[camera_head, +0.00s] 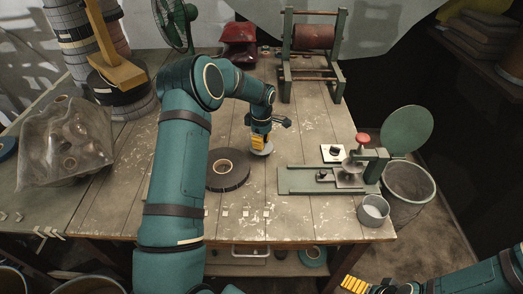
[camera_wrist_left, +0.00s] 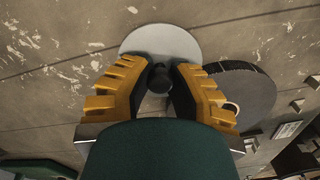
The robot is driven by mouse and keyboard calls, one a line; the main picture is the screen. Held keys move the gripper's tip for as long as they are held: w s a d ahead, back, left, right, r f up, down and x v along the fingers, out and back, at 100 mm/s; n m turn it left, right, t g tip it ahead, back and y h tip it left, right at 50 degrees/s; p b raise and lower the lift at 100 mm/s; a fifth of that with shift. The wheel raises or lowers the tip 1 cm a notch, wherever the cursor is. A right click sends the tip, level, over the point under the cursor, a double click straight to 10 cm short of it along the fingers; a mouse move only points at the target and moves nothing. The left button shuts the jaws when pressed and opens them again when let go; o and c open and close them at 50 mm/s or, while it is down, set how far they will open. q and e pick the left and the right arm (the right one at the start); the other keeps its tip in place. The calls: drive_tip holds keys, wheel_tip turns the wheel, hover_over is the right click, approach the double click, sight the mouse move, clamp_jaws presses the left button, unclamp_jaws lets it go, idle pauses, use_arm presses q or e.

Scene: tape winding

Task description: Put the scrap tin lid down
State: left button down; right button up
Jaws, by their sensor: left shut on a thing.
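The scrap tin lid is a small round grey disc (camera_head: 262,150) with a dark knob. My left gripper (camera_head: 261,138) is shut on the knob, with the disc below the fingertips, close to or on the table top; I cannot tell whether it touches. In the left wrist view the pale lid (camera_wrist_left: 160,38) shows beyond the two orange fingers (camera_wrist_left: 158,80), which close on the dark knob. A small open grey tin (camera_head: 373,211) stands at the table's front right corner. My right gripper (camera_head: 354,285) is at the bottom edge, off the table, its opening unclear.
A dark tape roll (camera_head: 228,170) lies just left of the lid, also in the wrist view (camera_wrist_left: 245,92). A green fixture (camera_head: 320,181) stands to the right. A winding stand (camera_head: 313,38) is behind. A bucket (camera_head: 409,183) stands beyond the right edge. Bare wood lies around the lid.

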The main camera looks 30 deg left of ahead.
use_arm(q)
drive_tip(key=shift+f, duration=1.75)
drive_tip(key=shift+b, duration=0.3)
drive_tip(key=shift+f, duration=0.15)
drive_tip(key=c, duration=0.9)
unclamp_jaws()
drive_tip(key=shift+r, duration=0.2)
wheel_tip(320, 180, up, 12)
drive_tip(key=shift+p, duration=0.95)
